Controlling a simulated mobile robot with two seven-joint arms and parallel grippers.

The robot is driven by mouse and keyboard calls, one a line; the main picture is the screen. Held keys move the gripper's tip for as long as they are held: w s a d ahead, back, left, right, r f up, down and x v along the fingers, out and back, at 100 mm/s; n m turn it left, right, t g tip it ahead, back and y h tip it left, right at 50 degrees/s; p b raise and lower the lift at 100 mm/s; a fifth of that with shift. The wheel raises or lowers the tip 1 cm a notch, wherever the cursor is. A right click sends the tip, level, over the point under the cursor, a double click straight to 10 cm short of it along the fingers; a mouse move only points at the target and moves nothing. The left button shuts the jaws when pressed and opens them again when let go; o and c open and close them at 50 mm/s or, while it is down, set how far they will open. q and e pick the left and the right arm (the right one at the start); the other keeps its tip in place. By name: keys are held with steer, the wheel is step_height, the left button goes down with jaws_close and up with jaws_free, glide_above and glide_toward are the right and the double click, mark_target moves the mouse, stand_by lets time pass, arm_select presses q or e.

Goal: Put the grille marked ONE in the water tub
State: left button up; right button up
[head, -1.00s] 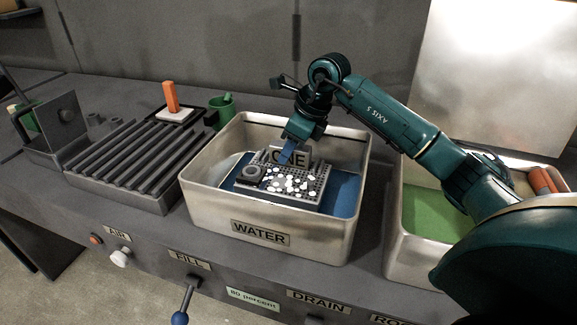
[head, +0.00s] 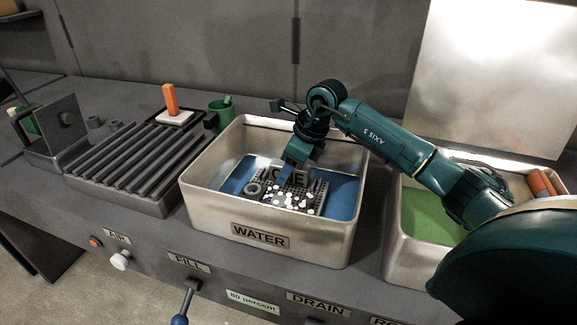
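The grille marked ONE (head: 318,188) is a dark perforated tray with white round pieces on it and an upright label plate at its back. It is inside the metal tub labelled WATER (head: 205,200), low down, with blue water (head: 343,192) around it. My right gripper (head: 287,172) reaches down into the tub and is shut on the grille at its back edge, partly covering the label. The fingertips are small and partly hidden. Whether the grille touches the tub floor cannot be told. My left gripper is not in view.
A ribbed rack (head: 130,165) stands left of the tub, with an orange-handled block (head: 172,104) and a green cup (head: 222,110) behind. A tub with green contents (head: 425,215) stands to the right under my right arm. Knobs and a blue-tipped lever (head: 181,318) line the front panel.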

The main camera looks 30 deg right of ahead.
steer(key=v, duration=1.2)
stand_by(1.5)
